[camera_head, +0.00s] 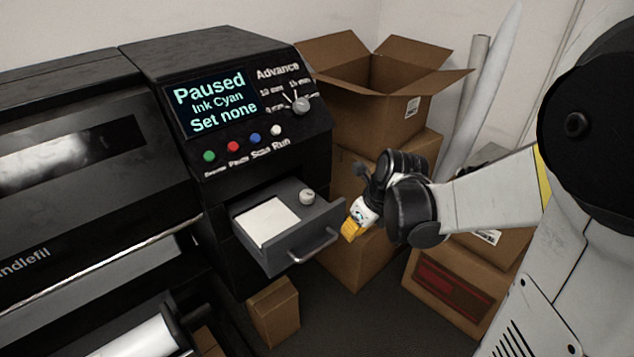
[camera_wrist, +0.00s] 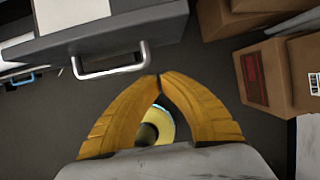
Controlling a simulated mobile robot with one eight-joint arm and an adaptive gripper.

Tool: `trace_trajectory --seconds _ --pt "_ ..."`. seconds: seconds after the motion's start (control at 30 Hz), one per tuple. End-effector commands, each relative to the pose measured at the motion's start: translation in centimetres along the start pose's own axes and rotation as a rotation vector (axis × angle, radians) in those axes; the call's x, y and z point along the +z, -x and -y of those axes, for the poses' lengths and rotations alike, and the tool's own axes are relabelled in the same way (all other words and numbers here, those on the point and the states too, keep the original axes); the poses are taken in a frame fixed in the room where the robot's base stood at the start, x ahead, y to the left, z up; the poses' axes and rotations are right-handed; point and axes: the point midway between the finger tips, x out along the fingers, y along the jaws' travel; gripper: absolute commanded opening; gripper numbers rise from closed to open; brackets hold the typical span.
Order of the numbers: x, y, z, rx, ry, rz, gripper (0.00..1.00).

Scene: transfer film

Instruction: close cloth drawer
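The cloth drawer (camera_head: 290,225) is pulled out of the black machine, with a white cloth (camera_head: 267,222) and a small round knob-like item (camera_head: 307,197) inside. Its front has a metal bar handle (camera_head: 313,246). In the wrist view the drawer front (camera_wrist: 115,38) and handle (camera_wrist: 110,64) are at the upper left. My gripper (camera_head: 350,232) is just right of the drawer front, apart from the handle. In the wrist view the yellow fingers (camera_wrist: 158,78) meet at their tips, with nothing seen between the tips.
The machine's panel (camera_head: 218,100) reads "Paused, Ink Cyan, Set none", with coloured buttons below. Cardboard boxes (camera_head: 385,115) are stacked behind and right of my gripper. A small box (camera_head: 274,312) stands on the floor below the drawer. Dark floor (camera_wrist: 60,120) is clear beneath the handle.

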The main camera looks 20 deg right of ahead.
Motion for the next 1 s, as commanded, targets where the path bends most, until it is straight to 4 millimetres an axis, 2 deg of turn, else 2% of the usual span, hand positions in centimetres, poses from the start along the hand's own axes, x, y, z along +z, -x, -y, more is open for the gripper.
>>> trace_trajectory --seconds 0.03,0.07,0.2,0.4,0.83,1.0 --pt "-0.1 -1.4 0.0 0.001 0.001 0.0 0.0" --pt "-0.1 -1.9 0.0 0.001 0.001 0.0 0.0" --pt "2.2 -2.2 -0.1 0.001 0.003 0.0 0.0" --pt "3.6 -2.7 0.0 -0.001 0.002 0.0 0.0" --pt "3.7 -2.6 0.1 -0.001 0.001 0.0 0.0" --pt "3.5 -2.6 0.7 -0.001 0.0 0.0 0.0"
